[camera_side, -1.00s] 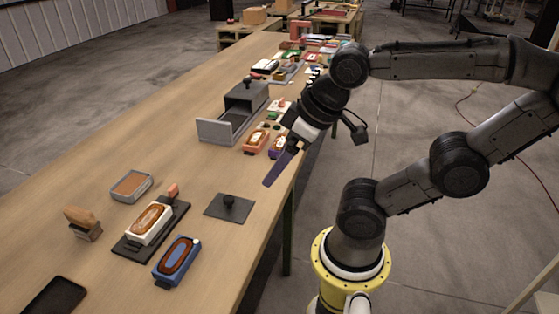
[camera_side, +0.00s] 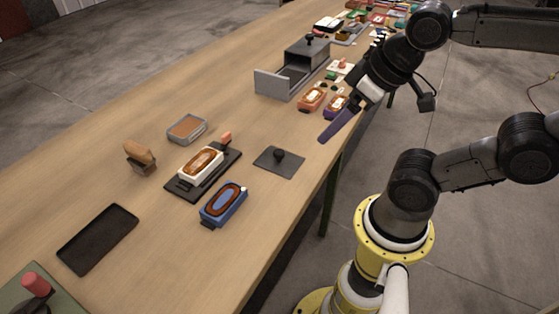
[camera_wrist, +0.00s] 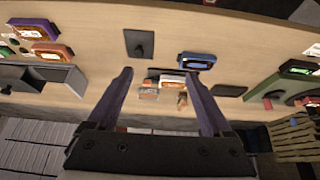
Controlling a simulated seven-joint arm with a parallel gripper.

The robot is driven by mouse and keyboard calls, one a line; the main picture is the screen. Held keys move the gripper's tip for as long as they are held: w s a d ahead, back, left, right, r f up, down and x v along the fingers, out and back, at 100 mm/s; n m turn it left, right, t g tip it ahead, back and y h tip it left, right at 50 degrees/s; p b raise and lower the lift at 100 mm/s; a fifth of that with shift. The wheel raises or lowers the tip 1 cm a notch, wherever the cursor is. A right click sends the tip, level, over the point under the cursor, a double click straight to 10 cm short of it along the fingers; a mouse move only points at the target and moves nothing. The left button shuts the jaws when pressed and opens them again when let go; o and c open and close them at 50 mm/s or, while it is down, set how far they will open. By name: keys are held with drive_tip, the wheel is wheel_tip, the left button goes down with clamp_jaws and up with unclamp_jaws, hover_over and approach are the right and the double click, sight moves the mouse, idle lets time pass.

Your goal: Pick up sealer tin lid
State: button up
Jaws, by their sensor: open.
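A dark square plate with a round knob (camera_side: 279,162) lies flat on the table near its front edge and looks like a lid. I cannot be sure it is the sealer tin lid. It shows at the top of the wrist view (camera_wrist: 139,43). A grey tin-like tray with an orange-brown inside (camera_side: 187,129) sits farther back to the left. My gripper (camera_wrist: 158,76) has its two purple fingers wide apart with nothing between them. In the side view it (camera_side: 324,138) hangs above the table's front edge, right of the dark plate and apart from it.
A white item on a black base (camera_side: 201,164), a blue item (camera_side: 224,204) and a brown-handled tool (camera_side: 140,157) stand left of the plate. A grey box with an open drawer (camera_side: 305,62) stands behind. A black tray (camera_side: 98,238) lies front left. Bare table surrounds the plate.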

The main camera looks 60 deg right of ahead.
idle(0.4)
drive_tip(key=shift+c, duration=1)
